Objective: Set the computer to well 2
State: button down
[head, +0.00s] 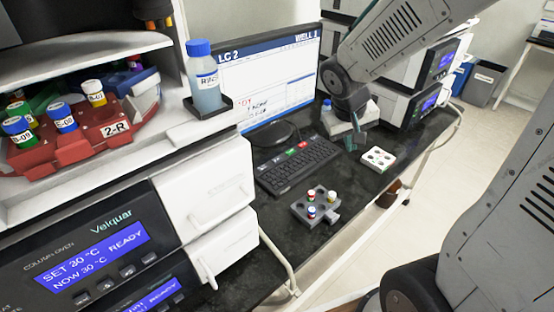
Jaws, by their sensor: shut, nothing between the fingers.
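The computer monitor (268,88) stands on the black bench and shows "LC 2" at its upper left and "WELL 1" at its upper right. My gripper (351,147) is shut and empty, to the right of the keyboard's far end. It points down and appears apart from the keys; its exact height is unclear.
A grey rack (328,217) with small vials sits near the bench front. A white block with holes (378,158) lies right of my gripper. A blue-capped bottle (206,84) stands left of the monitor. A red vial tray (75,148) sits at left, above a column oven (95,262).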

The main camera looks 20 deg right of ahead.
jog(key=w+f+t, duration=0.2)
jog(key=w+f, duration=0.2)
jog(key=w, duration=0.3)
jog(key=m+t+y, duration=0.2)
jog(key=t+y, duration=0.3)
jog(key=y, duration=0.3)
send_over(279, 162)
notch_tip(279, 162, down, 3)
jog(key=shift+f, duration=0.1)
jog(key=shift+f, duration=4.35)
jog(key=shift+f, duration=0.4)
